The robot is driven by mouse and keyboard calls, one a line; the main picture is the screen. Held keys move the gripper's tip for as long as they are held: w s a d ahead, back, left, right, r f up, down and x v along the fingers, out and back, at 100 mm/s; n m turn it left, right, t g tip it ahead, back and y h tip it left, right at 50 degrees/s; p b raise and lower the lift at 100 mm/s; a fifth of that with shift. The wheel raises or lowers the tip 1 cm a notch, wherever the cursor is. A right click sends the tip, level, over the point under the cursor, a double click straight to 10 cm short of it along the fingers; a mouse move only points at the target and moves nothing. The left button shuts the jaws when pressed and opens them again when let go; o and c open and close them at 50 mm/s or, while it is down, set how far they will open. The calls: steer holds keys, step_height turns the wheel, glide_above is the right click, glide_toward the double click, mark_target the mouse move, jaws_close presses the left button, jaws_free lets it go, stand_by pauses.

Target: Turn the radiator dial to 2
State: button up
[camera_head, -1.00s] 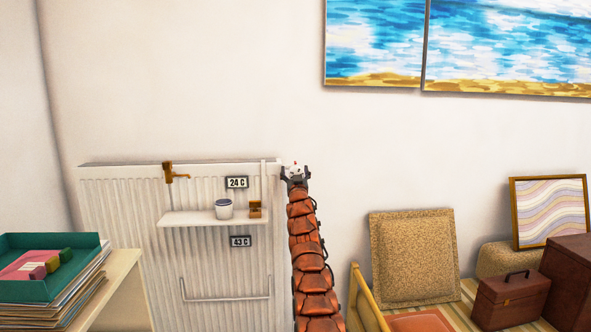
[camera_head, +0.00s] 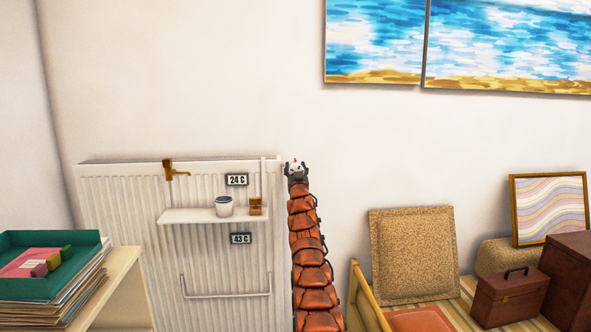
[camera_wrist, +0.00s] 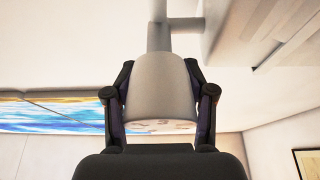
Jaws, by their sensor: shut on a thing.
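The white radiator (camera_head: 110,210) stands against the wall in the head view. Its dial (camera_head: 294,166) is at the radiator's upper right corner, white with a small red mark. In the wrist view the dial (camera_wrist: 158,90) is a pale, tapered cylinder on a grey stem. My gripper (camera_head: 296,176) is at the dial, and in the wrist view its two dark fingers (camera_wrist: 160,106) are shut on the dial's sides. Marks on the dial's end face are partly visible, but I cannot read which number is set.
A shelf (camera_head: 190,217) on the radiator holds a white cup (camera_head: 223,206) and a small brown object (camera_head: 255,206). A brown tap (camera_head: 169,171) and two temperature labels are on the radiator. A cushion (camera_head: 412,255), boxes and a framed print stand at the right.

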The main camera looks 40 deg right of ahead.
steer(key=shift+c, duration=0.8)
steer(key=shift+a+r+n, duration=0.1)
steer(key=shift+r+n, duration=0.1)
steer(key=shift+n, duration=0.3)
steer(key=shift+t, duration=0.4)
steer(key=shift+n+y, duration=0.4)
steer(key=shift+n, duration=0.2)
steer(key=o, duration=1.2)
steer(key=shift+f, duration=0.1)
steer(key=shift+c, duration=0.2)
